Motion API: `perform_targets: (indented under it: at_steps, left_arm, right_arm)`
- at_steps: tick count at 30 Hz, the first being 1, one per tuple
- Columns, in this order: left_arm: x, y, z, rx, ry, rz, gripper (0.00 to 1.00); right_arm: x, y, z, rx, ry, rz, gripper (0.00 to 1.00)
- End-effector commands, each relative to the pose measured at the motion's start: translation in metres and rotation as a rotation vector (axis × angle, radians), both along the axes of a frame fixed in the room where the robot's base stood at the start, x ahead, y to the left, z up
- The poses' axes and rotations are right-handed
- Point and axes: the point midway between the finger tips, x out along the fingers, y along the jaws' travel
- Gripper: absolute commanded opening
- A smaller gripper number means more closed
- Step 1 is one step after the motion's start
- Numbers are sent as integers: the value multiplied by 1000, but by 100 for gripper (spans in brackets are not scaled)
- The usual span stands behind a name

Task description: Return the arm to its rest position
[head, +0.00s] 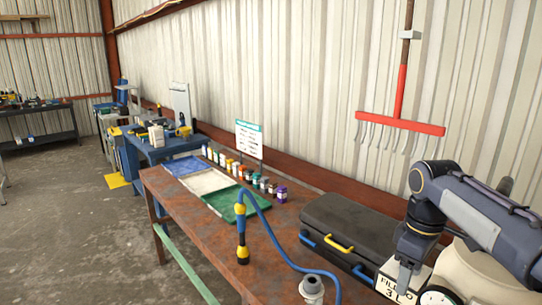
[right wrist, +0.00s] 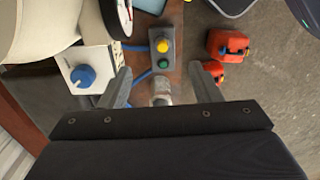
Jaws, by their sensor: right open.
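My right arm (head: 470,210) comes in from the right in the head view, bent above the right end of the workbench. My right gripper (right wrist: 161,78) shows in the right wrist view with its two grey fingers apart and nothing held between them. A grey cylindrical fitting (right wrist: 160,92) shows in the gap between the fingers, apparently below them. My left gripper is not in view.
The rusty workbench (head: 185,203) holds a black case (head: 350,225), a blue hose (head: 275,240) with a nozzle, trays and several bottles. A cream tank (head: 470,275) stands close by my right arm. Red cans (right wrist: 228,42) and a button box (right wrist: 162,48) show in the wrist view.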

Motion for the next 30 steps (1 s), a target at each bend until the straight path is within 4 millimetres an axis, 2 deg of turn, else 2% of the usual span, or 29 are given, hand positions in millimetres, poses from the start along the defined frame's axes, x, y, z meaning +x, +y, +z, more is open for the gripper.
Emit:
perform_targets:
  at_steps: [11, 17, 23, 27, 30]
  left_arm:
    - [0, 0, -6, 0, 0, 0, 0]
    - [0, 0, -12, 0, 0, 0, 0]
    - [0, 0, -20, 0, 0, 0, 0]
    - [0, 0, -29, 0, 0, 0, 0]
    - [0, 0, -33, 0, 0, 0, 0]
  right_arm:
    - [-33, 0, -8, 72, -58, -105, 57]
    - [-66, 5, -19, 145, -111, -214, 57]
    - [-117, 18, -42, 256, -184, -387, 57]
    - [-165, 39, -75, 371, -249, -577, 57]
    - [-193, 55, -100, 447, -286, -709, 57]
